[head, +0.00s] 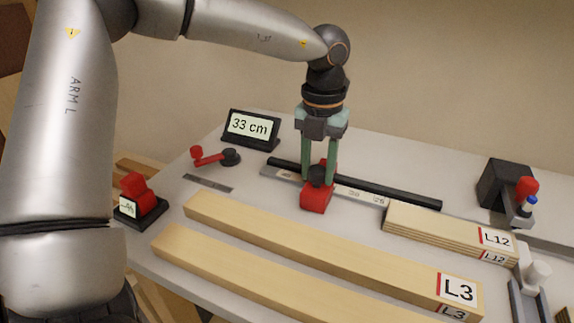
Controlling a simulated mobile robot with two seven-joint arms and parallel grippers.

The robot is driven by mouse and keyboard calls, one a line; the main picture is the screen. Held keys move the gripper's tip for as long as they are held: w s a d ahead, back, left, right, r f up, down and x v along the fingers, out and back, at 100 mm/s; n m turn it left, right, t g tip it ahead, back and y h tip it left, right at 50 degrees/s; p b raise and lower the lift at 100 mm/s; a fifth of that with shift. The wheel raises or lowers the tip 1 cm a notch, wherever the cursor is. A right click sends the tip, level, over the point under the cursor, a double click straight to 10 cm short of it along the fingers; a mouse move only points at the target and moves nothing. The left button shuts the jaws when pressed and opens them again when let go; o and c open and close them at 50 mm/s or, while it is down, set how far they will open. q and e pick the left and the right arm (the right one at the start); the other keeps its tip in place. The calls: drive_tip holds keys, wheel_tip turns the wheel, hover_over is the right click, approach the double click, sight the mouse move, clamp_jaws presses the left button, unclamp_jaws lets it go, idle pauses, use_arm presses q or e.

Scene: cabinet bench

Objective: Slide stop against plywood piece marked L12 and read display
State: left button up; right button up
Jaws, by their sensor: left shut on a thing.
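The plywood piece marked L12 (430,228) lies against the black fence at the right, its labelled end toward the right. The red stop (314,197) sits on the measuring rail (362,195), to the left of the plywood, with a clear gap between them. My left gripper (319,180) points down and is shut on the stop's dark knob. The display (252,127) stands at the back left and reads 33 cm. My right gripper is not in view.
Two long wooden boards lie in front of the rail; the nearer-to-rail one is marked L3 (320,250). A red-handled crank (215,156) and a small red device (139,195) are at left. A black block with a red knob (505,188) stands at right.

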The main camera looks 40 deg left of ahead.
use_arm(q)
drive_tip(key=shift+w+d, duration=0.15)
drive_tip(key=shift+d, duration=0.35)
drive_tip(key=shift+w+d, duration=0.15)
drive_tip(key=shift+d, duration=0.35)
drive_tip(key=shift+w+d+p, duration=0.1)
drive_tip(key=shift+w+d, duration=0.15)
drive_tip(key=shift+d, duration=0.5)
drive_tip(key=shift+w+d+p, duration=0.15)
drive_tip(key=shift+w+d, duration=0.1)
drive_tip(key=shift+d, duration=0.55)
drive_tip(key=shift+w+d+p, duration=0.1)
drive_tip(key=shift+w+d, duration=0.15)
drive_tip(key=shift+d, duration=0.5)
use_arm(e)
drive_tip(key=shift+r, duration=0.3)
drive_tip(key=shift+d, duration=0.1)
